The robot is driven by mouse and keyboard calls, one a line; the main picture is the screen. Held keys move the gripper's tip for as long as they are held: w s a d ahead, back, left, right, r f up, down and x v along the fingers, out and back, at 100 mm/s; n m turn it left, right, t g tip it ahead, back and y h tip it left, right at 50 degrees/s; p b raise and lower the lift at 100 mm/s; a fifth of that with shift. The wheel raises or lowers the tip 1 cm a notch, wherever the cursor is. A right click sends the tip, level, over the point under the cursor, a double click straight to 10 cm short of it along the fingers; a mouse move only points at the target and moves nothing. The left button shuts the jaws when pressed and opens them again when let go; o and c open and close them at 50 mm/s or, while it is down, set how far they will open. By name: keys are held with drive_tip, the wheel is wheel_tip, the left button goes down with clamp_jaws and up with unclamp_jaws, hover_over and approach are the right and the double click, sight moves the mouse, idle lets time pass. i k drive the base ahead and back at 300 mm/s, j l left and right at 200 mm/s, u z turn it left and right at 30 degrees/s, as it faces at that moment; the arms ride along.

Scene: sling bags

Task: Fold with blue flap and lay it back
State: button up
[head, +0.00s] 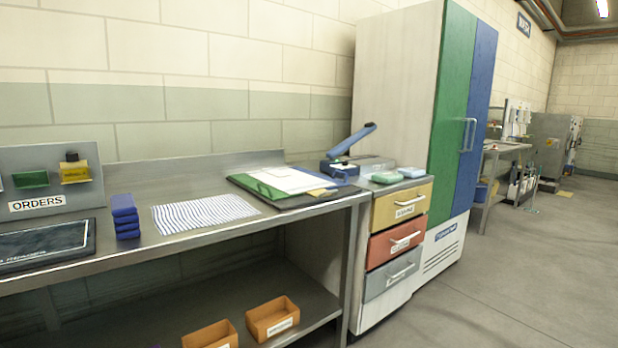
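A dark folding board (300,201) lies at the right end of the steel bench. On it are a green panel (258,187) at the left, a white area (291,180) in the middle and a blue panel, probably the blue flap (338,170), at the far right. The blue panel is partly hard to separate from the blue-handled device behind it. A small tan piece (321,193) lies near the board's front edge. A blue-and-white striped cloth (204,213) lies flat on the bench to the left of the board. My gripper is not in view.
A drawer unit (398,237) and a tall green-and-blue cabinet (452,121) stand to the right. Orange bins (272,318) sit below. The right floor is clear.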

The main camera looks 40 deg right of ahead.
sight(339, 183)
drive_tip(key=i+l, duration=0.25)
drive_tip(key=l, duration=0.2)
drive_tip(key=i+l, duration=0.2)
drive_tip(key=l, duration=0.2)
drive_tip(key=i+l, duration=0.25)
drive_tip(key=l, duration=0.2)
drive_tip(key=i+l, duration=0.2)
drive_tip(key=l, duration=0.25)
drive_tip(key=i+l, duration=0.25)
drive_tip(key=l, duration=0.15)
drive_tip(key=i+l, duration=0.2)
drive_tip(key=l, duration=0.25)
drive_tip(key=i+l, duration=0.25)
drive_tip(key=l, duration=0.2)
drive_tip(key=i+l, duration=0.2)
drive_tip(key=l, duration=0.2)
drive_tip(key=l+z, duration=0.05)
